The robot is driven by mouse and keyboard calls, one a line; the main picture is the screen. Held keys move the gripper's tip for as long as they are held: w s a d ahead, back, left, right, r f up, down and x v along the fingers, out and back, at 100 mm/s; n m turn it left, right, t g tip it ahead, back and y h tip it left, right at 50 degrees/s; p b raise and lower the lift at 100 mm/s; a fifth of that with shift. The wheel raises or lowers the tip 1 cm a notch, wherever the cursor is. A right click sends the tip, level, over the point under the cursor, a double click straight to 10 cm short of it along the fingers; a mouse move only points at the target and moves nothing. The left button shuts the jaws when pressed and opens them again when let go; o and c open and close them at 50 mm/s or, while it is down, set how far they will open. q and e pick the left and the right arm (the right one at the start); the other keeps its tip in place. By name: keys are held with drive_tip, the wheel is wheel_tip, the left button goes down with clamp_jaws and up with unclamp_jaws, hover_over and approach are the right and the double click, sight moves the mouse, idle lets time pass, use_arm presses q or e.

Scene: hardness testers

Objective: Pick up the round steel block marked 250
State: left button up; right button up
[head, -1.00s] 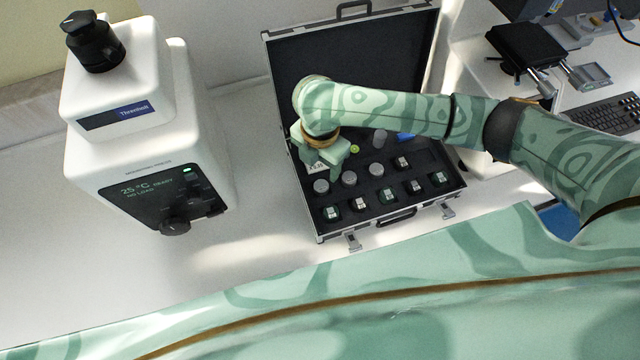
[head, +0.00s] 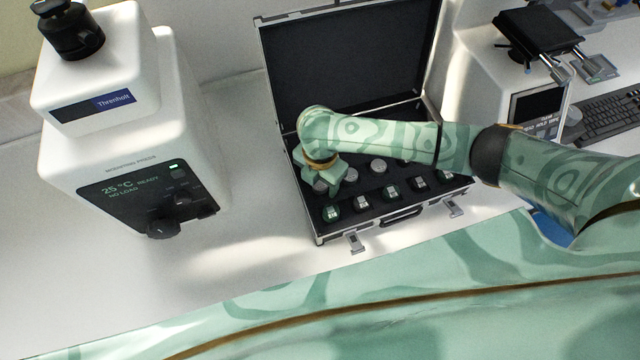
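Small round steel blocks sit in the dark foam of an open case (head: 412,214). One grey round block (head: 378,166) shows clearly in the upper row. Another (head: 320,185) shows at the left, beside my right gripper (head: 336,188); one more lies partly behind the gripper on its right. The markings are too small to read, so I cannot tell which is 250. My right gripper points down low over the left part of the case, among these blocks. Its fingertips are partly hidden, and whether it holds anything is unclear. My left gripper is out of view.
A white mounting press (head: 130,140) stands at the left, another machine (head: 540,110) and a keyboard (head: 605,118) at the right. Bare table lies between press and case.

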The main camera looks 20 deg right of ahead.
drive_tip(key=c, duration=1)
